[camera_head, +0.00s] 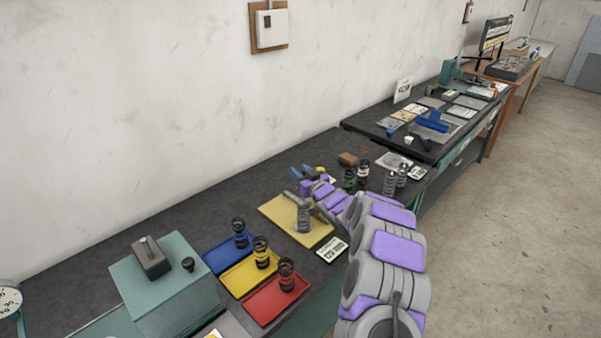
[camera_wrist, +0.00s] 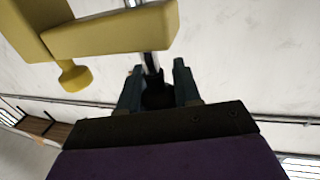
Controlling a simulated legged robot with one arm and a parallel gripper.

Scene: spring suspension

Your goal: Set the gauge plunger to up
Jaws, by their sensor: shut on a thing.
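In the wrist view, my gripper (camera_wrist: 157,88) is shut on a black knob (camera_wrist: 156,97) at the end of a thin metallic rod (camera_wrist: 150,62). I take the knob and rod for the gauge plunger. The rod runs to a yellow bracket-like part (camera_wrist: 110,32), which has a small yellow knob at its side. The fingers partly hide the black knob. In the head view, my arm reaches over the bench to the tan plate's area. The gripper's fingertips and the plunger cannot be made out there.
A grey coil spring (camera_head: 303,218) stands on a tan plate (camera_head: 272,208). Blue (camera_head: 217,259), yellow (camera_head: 236,283) and red (camera_head: 258,308) trays hold dark springs. More springs (camera_head: 390,183) stand right of my arm. A teal box (camera_head: 165,280) is at front left.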

